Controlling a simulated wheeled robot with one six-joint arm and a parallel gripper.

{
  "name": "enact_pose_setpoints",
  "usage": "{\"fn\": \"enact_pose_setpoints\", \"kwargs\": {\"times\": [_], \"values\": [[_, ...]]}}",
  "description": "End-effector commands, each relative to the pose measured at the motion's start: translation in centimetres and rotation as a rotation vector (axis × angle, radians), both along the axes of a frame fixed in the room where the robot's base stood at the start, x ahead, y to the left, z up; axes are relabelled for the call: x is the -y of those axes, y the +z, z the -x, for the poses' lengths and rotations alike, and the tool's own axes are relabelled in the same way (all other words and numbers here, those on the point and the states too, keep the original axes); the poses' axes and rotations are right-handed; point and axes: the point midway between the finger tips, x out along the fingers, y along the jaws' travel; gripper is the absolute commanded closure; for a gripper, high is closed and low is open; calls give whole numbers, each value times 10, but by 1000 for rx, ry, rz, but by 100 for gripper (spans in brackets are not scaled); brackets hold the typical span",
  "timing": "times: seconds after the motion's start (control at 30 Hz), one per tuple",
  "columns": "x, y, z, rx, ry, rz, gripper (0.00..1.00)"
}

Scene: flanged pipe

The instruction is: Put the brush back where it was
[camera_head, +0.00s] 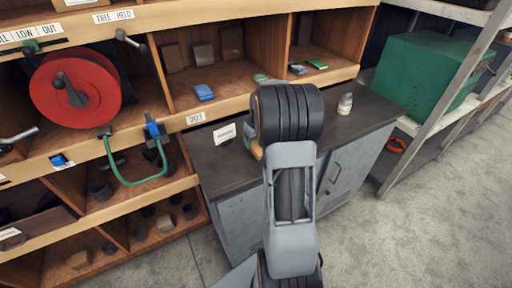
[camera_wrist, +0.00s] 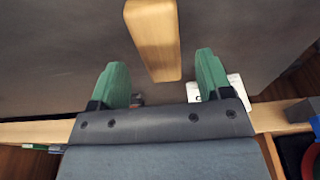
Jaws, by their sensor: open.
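A pale wooden bar, which looks like the brush's handle (camera_wrist: 153,38), lies over the dark counter top in the wrist view. Its near end shows between the green fingertips of my gripper (camera_wrist: 160,68), with gaps on both sides. The fingers are apart and do not touch it. In the head view a small tan piece of it (camera_head: 256,151) shows at the left of my wrist; my arm hides most of it. No bristles are visible. My gripper is mostly hidden there.
The dark counter (camera_head: 350,125) holds a white card (camera_head: 224,136) and a small bottle (camera_head: 345,104). Wooden shelving (camera_head: 215,75) with a red reel (camera_head: 75,91) stands behind and left. A green case (camera_head: 425,72) sits on a metal rack at right.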

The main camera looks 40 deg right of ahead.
Motion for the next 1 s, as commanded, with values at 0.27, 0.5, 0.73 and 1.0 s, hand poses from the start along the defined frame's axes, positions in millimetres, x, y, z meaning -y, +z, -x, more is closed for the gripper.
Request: {"fn": "enact_pose_setpoints", "kwargs": {"times": [0.27,0.5,0.73,1.0], "values": [[-1,51,8,3,0,2,28],[-5,76,12,3,2,3,28],[-80,111,36,55,43,27,28],[-186,125,112,161,101,38,28]]}}
